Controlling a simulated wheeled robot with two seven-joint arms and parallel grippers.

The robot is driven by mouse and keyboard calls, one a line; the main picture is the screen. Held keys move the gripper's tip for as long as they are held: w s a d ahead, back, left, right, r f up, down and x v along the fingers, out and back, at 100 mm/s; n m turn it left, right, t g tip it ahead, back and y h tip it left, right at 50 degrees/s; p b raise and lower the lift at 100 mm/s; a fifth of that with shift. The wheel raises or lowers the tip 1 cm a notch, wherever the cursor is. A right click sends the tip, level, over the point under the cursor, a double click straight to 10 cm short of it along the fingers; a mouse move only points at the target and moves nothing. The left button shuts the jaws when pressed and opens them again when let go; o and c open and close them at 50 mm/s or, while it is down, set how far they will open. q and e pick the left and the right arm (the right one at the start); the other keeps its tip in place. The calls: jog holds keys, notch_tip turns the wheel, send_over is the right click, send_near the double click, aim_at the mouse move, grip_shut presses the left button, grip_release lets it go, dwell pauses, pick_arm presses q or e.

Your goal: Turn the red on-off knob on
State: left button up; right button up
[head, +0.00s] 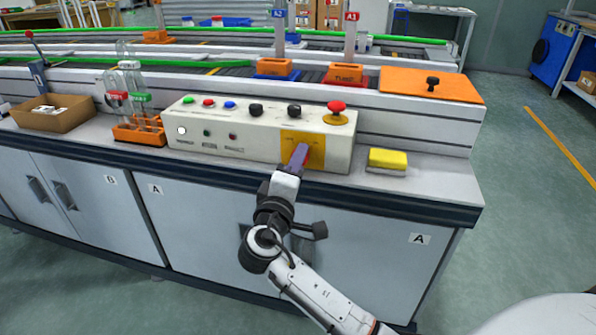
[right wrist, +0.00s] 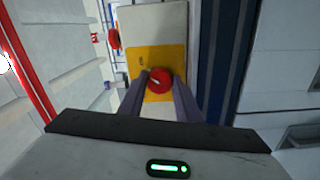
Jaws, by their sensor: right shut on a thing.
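The red on-off knob (right wrist: 159,79) sits on a yellow plate (right wrist: 150,56) at the end of the white control box (head: 230,137). In the right wrist view my right gripper (right wrist: 160,88) has its two purple fingers on either side of the red knob, shut on it. My left gripper is not in view.
A red emergency button (head: 337,106) stands on top of the box. A yellow sponge (head: 388,158) lies to its right on the counter. An orange rack with bottles (head: 140,131) and a cardboard box (head: 53,112) stand to the left.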

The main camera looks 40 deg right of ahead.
pick_arm(q)
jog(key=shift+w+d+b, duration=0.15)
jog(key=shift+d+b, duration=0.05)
jog(key=shift+b, duration=0.25)
pick_arm(e)
jog(key=shift+f+m, duration=0.1)
jog(key=shift+m, duration=0.5)
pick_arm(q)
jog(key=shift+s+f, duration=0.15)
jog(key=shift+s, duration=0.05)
pick_arm(e)
jog(key=o, duration=1.1)
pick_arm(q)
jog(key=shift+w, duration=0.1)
pick_arm(e)
jog(key=shift+a, duration=0.1)
